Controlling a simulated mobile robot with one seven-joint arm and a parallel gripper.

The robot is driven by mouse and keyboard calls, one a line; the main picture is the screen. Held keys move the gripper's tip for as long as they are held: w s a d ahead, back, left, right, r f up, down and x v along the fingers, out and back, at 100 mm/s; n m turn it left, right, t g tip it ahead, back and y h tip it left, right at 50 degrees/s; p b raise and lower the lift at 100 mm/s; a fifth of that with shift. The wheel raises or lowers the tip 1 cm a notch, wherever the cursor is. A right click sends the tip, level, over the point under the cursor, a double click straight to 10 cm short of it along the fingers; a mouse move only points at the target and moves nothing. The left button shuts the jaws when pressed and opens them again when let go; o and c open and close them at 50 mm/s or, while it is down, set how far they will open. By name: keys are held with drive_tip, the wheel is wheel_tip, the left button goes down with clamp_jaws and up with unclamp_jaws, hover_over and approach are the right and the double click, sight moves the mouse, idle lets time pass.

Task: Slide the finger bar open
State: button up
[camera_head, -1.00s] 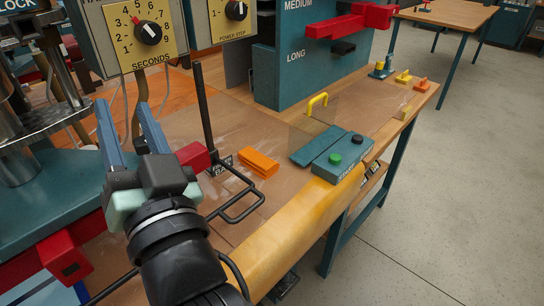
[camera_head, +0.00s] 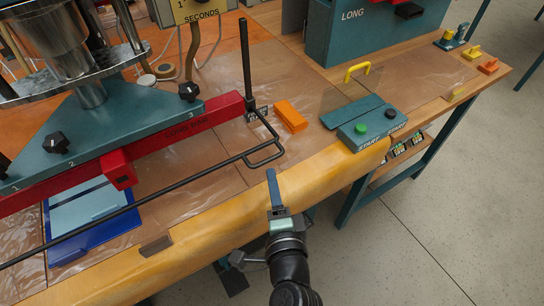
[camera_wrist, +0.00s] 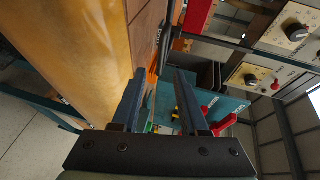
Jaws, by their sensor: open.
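A long thin black bar (camera_head: 120,212), which I take to be the finger bar, runs from the left edge along the table front. It ends at the right in a rectangular black loop (camera_head: 265,151), in front of the upright black post (camera_head: 246,65). My gripper (camera_head: 271,175) is at the yellow padded front edge, just below and apart from the loop in the head view. In the wrist view, my gripper (camera_wrist: 158,95) has its two blue fingers apart with nothing held between them. Whether the bar lies ahead of the fingers there is unclear.
The yellow padded edge (camera_head: 200,235) lies beside and below my gripper. A red bar (camera_head: 175,142) with a teal triangular plate (camera_head: 110,125) is at left. An orange block (camera_head: 291,115) and a teal box with green and black buttons (camera_head: 370,127) are at right. Floor at right is clear.

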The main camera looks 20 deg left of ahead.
sight(269, 159)
drive_tip(key=x, duration=0.8)
drive_tip(key=shift+w+a, duration=0.1)
drive_tip(key=shift+w, duration=0.05)
clamp_jaws()
idle(1.1)
